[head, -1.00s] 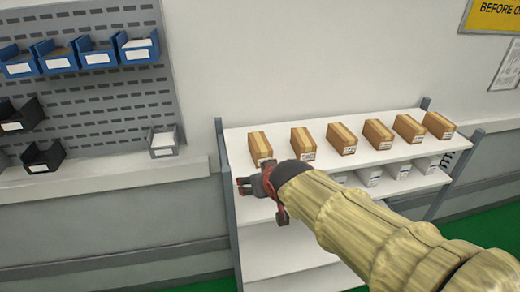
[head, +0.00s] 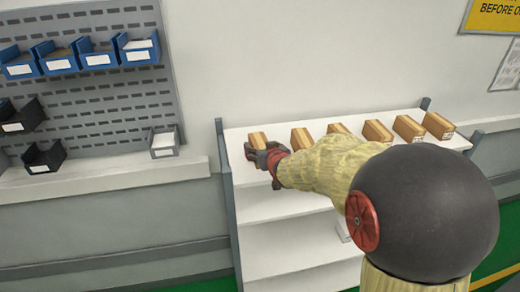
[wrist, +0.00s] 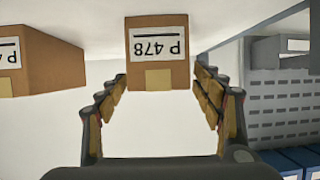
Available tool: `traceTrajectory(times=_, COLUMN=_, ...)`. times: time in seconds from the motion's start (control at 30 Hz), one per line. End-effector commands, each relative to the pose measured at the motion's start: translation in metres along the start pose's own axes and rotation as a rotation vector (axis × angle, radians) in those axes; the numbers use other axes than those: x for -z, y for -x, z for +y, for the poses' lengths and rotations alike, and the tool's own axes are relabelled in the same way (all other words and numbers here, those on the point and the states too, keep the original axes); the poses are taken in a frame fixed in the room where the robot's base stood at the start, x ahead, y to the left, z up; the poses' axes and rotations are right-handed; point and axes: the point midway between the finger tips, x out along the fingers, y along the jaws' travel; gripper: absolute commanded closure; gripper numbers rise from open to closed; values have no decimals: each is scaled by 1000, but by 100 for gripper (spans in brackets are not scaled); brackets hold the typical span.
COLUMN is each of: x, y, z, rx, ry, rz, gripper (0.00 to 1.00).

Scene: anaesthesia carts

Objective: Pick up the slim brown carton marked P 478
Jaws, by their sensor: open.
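The slim brown carton marked P 478 (wrist: 158,45) is straight ahead in the wrist view, its label upside down there. It appears to be the leftmost carton (head: 258,139) on the top shelf in the head view. My gripper (wrist: 160,88) is open and empty, with one finger to each side of the carton's end in the wrist view. In the head view my gripper (head: 264,157) is at the shelf's front edge, close in front of the carton and hiding its lower front. I cannot tell whether the fingertips overlap the carton in depth.
A neighbouring brown carton (wrist: 38,58) stands to the left in the wrist view, with a gap between. Several similar cartons (head: 408,128) continue along the white shelf (head: 235,135). A grey post (head: 227,180) bounds the shelf's left end. A pegboard (head: 110,95) with bins hangs further left.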

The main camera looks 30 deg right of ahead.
Motion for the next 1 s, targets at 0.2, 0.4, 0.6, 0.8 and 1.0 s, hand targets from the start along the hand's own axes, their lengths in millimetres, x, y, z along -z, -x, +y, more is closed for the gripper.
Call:
traceTrajectory(times=0.2, x=-2, y=-26, z=0, rx=0, ry=0, rz=-2, gripper=33)
traceTrajectory(times=0.4, x=-2, y=-34, z=0, rx=0, ry=0, rz=-1, gripper=33)
traceTrajectory(times=0.6, x=-3, y=-34, z=0, rx=0, ry=0, rz=-1, gripper=34)
traceTrajectory(times=0.8, x=-2, y=-34, z=0, rx=0, ry=0, rz=-1, gripper=46)
traceTrajectory(times=1.0, x=-2, y=-34, z=0, rx=0, ry=0, rz=-1, gripper=57)
